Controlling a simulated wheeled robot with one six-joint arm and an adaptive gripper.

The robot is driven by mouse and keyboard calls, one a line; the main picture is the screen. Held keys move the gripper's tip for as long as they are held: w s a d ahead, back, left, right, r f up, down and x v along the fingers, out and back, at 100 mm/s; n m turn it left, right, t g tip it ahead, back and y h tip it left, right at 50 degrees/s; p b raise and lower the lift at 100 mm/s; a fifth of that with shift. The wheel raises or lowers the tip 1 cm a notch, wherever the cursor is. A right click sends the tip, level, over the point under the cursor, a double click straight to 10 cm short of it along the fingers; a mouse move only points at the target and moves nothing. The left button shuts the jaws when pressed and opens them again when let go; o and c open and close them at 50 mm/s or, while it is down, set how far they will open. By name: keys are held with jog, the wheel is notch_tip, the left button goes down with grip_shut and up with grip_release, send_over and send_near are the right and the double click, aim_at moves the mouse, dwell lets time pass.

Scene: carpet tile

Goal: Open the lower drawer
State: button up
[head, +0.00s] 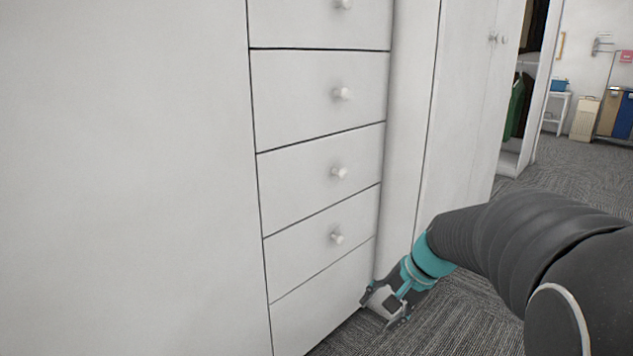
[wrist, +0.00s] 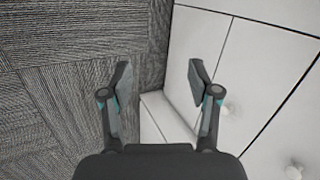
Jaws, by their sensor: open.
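A white cabinet holds a column of flat drawer fronts with small round white knobs. The lowest front with a visible knob (head: 337,237) is the lower drawer (head: 300,252), which looks shut. A plain panel (head: 318,303) with no visible knob lies below it. My gripper (head: 383,310) is low, near the floor at the right edge of that panel, below and right of the lowest knob. In the wrist view my gripper (wrist: 159,72) is open with nothing between its fingers.
Further drawers with knobs (head: 342,93) rise above. Tall white cabinet doors (head: 465,110) stand to the right, and an open wardrobe (head: 518,110) lies beyond them. Grey carpet (head: 575,180) is clear to the right. In the wrist view, carpet (wrist: 60,90) fills the left.

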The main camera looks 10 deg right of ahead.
jog(key=w+d+f+m+t+y+b, duration=0.1)
jog(key=w+d+m+t+y+b, duration=0.15)
jog(key=w+m, duration=0.65)
jog(key=m+t+y, duration=0.4)
jog(key=m+t, duration=0.4)
jog(key=t, duration=0.1)
send_near(346, 175)
jog(key=shift+g, duration=0.25)
jog(key=x, duration=1)
jog(key=shift+w+a+r+p, duration=0.15)
jog(key=shift+w+p, duration=0.05)
jog(key=shift+p, duration=0.15)
grip_shut()
